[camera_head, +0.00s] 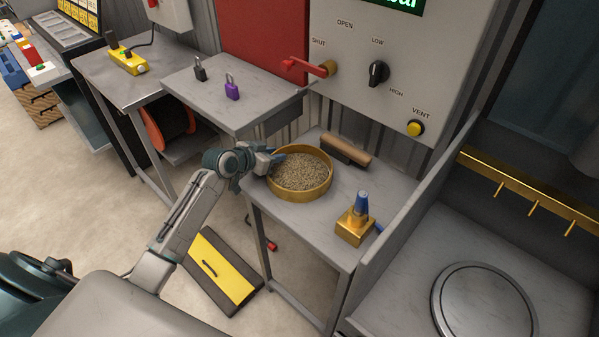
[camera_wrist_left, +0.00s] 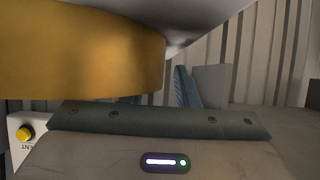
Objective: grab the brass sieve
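The brass sieve (camera_head: 305,195) is a round, shallow, gold-coloured pan filled with grainy beige material. It sits on the grey bench below the control panel. My left gripper (camera_head: 272,160) is at the sieve's left rim, with a blue fingertip at or just over the edge. In the left wrist view the sieve's curved wall (camera_wrist_left: 80,60) fills the upper left, very near the camera. A blue finger (camera_wrist_left: 184,87) shows just right of it. Whether the fingers are closed on the rim cannot be told. My right gripper is not in view.
A wooden-handled brush (camera_head: 345,150) lies behind the sieve. A brass block with a blue top (camera_head: 355,222) stands to its right on the bench (camera_head: 325,235). A side table (camera_head: 215,95) holds two padlocks. A yellow-and-black panel (camera_head: 222,268) lies on the floor.

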